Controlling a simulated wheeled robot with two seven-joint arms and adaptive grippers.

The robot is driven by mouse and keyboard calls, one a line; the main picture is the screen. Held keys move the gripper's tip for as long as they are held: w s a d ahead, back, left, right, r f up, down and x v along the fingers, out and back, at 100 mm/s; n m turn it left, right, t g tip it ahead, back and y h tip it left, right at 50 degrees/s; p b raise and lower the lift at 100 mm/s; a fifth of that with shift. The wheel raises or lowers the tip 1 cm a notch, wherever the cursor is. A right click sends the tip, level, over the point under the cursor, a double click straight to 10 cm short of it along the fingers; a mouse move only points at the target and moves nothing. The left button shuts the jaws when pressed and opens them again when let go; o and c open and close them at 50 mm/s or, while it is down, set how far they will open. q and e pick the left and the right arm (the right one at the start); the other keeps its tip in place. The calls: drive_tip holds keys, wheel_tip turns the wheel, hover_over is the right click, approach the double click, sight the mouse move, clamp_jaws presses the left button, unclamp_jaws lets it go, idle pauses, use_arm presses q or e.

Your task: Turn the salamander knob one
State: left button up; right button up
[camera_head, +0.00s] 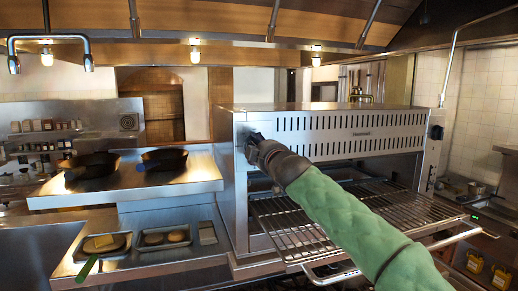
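The salamander (350,123) is a steel box grill with a slotted front and an open wire rack (345,215) below. A dark round knob (437,132) sits at the top of its right front panel, and smaller dark controls (432,178) show lower on that panel. My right arm, in a green sleeve, comes in from the lower right and crosses in front of the rack. My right gripper (253,139) is at the salamander's upper left front corner, far from the dark knob. Its fingers are small and dark, so their opening and any contact are unclear. My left gripper is out of view.
Two black pans (165,158) stand on a steel shelf left of the salamander. Below are trays (165,237) with food and a green-handled tool (88,268). A bar handle (330,274) juts out under the rack. Yellow containers (475,262) sit low at right.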

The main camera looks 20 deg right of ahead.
drive_tip(key=shift+w+a+f, duration=0.1)
drive_tip(key=shift+w+f, duration=0.15)
drive_tip(key=shift+f, duration=0.4)
drive_tip(key=o, duration=1.1)
drive_tip(key=shift+o, duration=0.2)
drive_tip(key=shift+w+r, duration=0.1)
drive_tip(key=shift+r, duration=0.05)
drive_tip(key=shift+r, duration=0.15)
drive_tip(key=s, duration=1.2)
drive_tip(key=shift+d, duration=0.35)
drive_tip(key=shift+s, duration=0.1)
